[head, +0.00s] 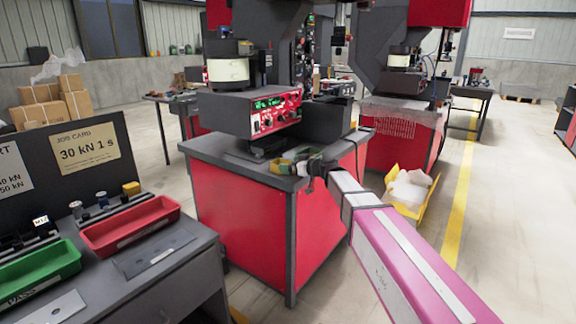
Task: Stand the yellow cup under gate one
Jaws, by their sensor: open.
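My gripper (312,168) is small in the head view, at the far end of my pink and white arm, over the front edge of the red cabinet's dark top. Its jaws are open and I see nothing held. Right beside it lie small yellow and olive pieces (283,167); I cannot tell whether one is the yellow cup. A small yellow block-like item (130,188) sits on the left bench, behind the red tray; I cannot tell that it is a cup. I cannot make out a gate marked one.
A red machine with a green display (268,108) stands on the red cabinet (240,215). The left bench (150,285) holds a red tray (128,227), a green tray (38,275) and a job card (87,148). A yellow bin (427,207) stands right of the cabinet.

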